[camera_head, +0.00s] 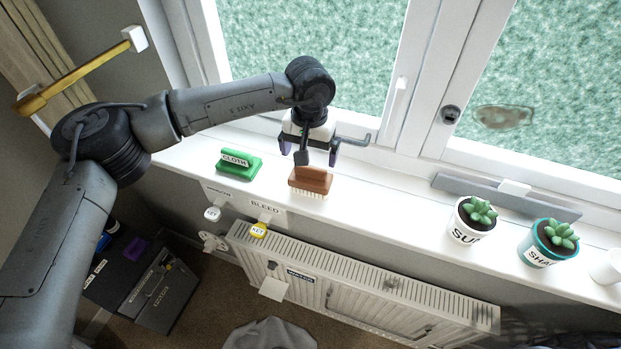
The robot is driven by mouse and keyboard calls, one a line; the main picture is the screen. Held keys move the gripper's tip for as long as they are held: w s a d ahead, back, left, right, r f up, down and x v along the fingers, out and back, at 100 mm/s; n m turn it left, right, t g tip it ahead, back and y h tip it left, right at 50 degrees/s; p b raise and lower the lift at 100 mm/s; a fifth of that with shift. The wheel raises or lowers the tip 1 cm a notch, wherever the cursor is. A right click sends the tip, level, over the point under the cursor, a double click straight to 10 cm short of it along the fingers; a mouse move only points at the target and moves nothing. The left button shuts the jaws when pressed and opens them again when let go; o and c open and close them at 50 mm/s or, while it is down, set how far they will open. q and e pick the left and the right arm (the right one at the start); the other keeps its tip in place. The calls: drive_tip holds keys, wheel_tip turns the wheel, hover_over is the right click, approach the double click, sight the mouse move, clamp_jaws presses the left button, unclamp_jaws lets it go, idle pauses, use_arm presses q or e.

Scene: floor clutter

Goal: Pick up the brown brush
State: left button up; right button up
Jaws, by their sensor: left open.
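The brown brush (312,180) stands on the white window sill, with its pale bristles facing down toward the sill's front edge. My left gripper (309,156) hangs just above and behind the brush, with its fingers apart and pointing down. Nothing shows between its fingers, and the brush looks free of them. I cannot tell the exact height gap between fingertips and brush. My right gripper is not in the view.
A white-potted plant (466,226) and a teal-potted plant (540,252) stand to the right. A radiator (350,287) is below. The window handle (394,112) juts out behind.

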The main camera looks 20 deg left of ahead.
sight(310, 167)
use_arm(q)
drive_tip(key=shift+s+f+p, duration=0.1)
drive_tip(key=shift+f+p, duration=0.2)
drive_tip(key=shift+f, duration=0.1)
drive_tip(key=f, duration=0.1)
drive_tip(key=f+p, duration=0.1)
drive_tip(key=f, duration=0.1)
drive_tip(key=shift+s+d+f, duration=0.1)
drive_tip(key=shift+s+d, duration=0.05)
drive_tip(key=shift+d, duration=0.05)
drive_tip(key=shift+f, duration=0.5)
drive_tip(key=shift+c, duration=0.3)
drive_tip(key=c, duration=0.7)
